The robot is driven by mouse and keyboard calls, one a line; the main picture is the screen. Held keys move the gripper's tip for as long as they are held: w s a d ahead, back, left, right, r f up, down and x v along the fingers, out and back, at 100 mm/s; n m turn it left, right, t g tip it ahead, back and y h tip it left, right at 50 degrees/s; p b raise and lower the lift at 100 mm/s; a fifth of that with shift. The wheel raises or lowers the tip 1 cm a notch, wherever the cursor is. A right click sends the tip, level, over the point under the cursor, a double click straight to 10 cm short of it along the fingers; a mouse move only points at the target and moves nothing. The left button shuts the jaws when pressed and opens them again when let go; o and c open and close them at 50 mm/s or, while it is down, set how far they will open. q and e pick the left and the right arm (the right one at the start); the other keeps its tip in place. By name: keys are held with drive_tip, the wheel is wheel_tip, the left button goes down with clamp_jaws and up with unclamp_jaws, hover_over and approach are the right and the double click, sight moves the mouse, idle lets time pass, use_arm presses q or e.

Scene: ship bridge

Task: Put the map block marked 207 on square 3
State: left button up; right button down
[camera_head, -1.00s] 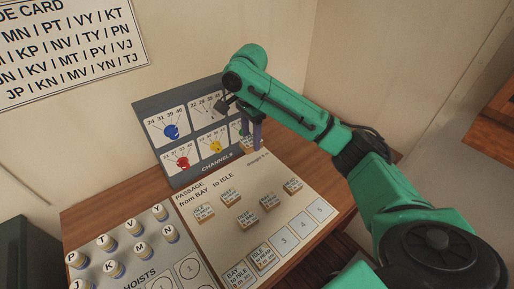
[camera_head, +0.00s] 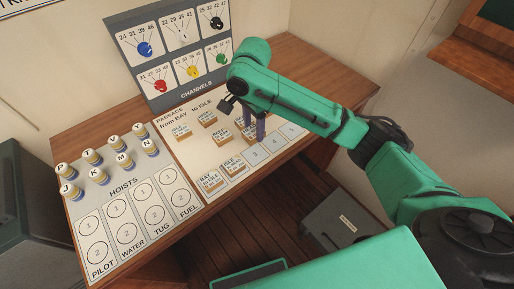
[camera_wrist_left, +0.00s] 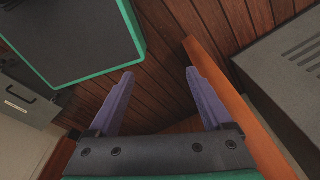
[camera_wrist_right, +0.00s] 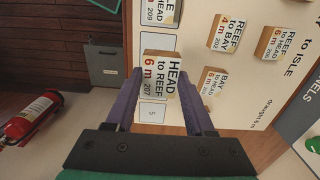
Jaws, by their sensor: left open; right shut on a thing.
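The map block marked 207 (camera_wrist_right: 160,76), reading HEAD to REEF, 6 m, is between the fingers of my right gripper (camera_wrist_right: 160,105). In the head view, that gripper (camera_head: 257,138) hangs over the passage board close to the numbered squares; the arm partly hides the block. In the right wrist view the block stands between square 5 (camera_wrist_right: 152,114) and the block marked 209 (camera_wrist_right: 162,12). Square 3 (camera_head: 254,155) looks bare in the head view, beside square 4 (camera_head: 272,144). I cannot tell whether the held block touches the board. My left gripper (camera_wrist_left: 160,105) is open and empty, above the floor.
Blocks occupy the first square (camera_head: 210,184) and second square (camera_head: 235,167). Several loose blocks, including one marked 202 (camera_wrist_right: 227,32), lie behind the squares. The channels panel (camera_head: 172,58) stands at the back. Hoist pegs (camera_head: 93,158) stand left.

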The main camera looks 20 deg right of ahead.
sight(256, 154)
drive_tip(key=f, duration=0.8)
drive_tip(key=shift+s+d+p, duration=0.15)
drive_tip(key=shift+s+p, duration=0.15)
drive_tip(key=shift+w+f, duration=0.1)
drive_tip(key=shift+f, duration=0.1)
use_arm(q)
drive_tip(key=shift+s+d+r, duration=0.1)
drive_tip(key=shift+s+r, duration=0.2)
drive_tip(key=shift+s, duration=0.25)
drive_tip(key=shift+s+r, duration=0.25)
drive_tip(key=shift+s, duration=0.25)
use_arm(e)
drive_tip(key=shift+c, duration=1.3)
unclamp_jaws()
drive_tip(key=shift+f, duration=0.1)
wheel_tip(256, 154, up, 12)
drive_tip(key=shift+r+b, duration=0.25)
drive_tip(key=shift+b, duration=0.25)
use_arm(q)
drive_tip(key=shift+f, duration=0.55)
